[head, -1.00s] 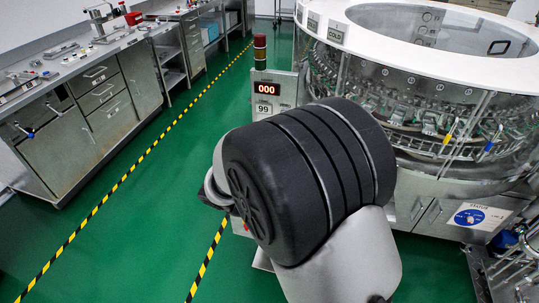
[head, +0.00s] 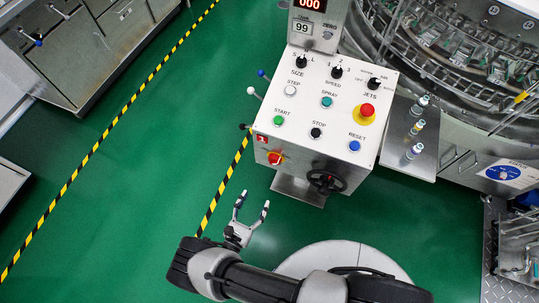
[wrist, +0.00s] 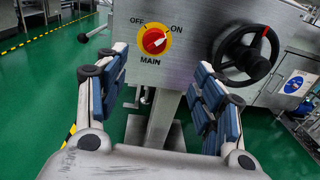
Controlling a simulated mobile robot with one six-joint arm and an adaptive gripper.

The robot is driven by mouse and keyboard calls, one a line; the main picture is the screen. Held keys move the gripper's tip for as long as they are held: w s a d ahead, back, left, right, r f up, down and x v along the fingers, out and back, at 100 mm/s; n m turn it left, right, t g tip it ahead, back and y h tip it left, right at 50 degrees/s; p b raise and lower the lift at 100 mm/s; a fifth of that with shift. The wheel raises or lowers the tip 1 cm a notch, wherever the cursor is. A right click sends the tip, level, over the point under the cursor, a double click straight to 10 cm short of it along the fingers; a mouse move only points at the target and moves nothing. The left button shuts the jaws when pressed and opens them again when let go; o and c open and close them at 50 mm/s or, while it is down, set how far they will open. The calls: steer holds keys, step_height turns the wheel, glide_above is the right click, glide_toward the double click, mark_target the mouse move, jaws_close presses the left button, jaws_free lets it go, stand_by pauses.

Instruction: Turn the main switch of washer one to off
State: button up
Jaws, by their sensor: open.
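The main switch (wrist: 155,40) is a red rotary knob on a yellow disc, marked OFF at left, ON at right and MAIN below. Its white pointer line points up and right, toward ON. It also shows on the front face of the control box in the head view (head: 275,158). A red plate above it in the head view seems to bear the number 1. My gripper (head: 252,214) is open and empty, in front of and below the switch. In the wrist view my gripper (wrist: 158,95) has its fingers spread on either side below the switch, apart from it.
A black handwheel (wrist: 246,52) sits just right of the switch. The control box top (head: 325,105) carries knobs, buttons and a red emergency stop (head: 366,111). Vials stand on a side plate (head: 408,145). Green floor (head: 120,210) is free at left.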

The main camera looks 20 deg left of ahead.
mark_target(273, 164)
steer(key=shift+n+y, duration=0.5)
steer(key=shift+y, duration=0.1)
steer(key=w, duration=0.5)
steer(key=w+d+b, duration=0.1)
steer(key=w, duration=0.5)
steer(key=w+f+b, duration=0.1)
steer(key=w, duration=0.5)
steer(key=shift+d+f, duration=0.1)
steer(key=shift+d, duration=0.2)
steer(key=shift+c, duration=0.6)
steer(key=c, duration=0.9)
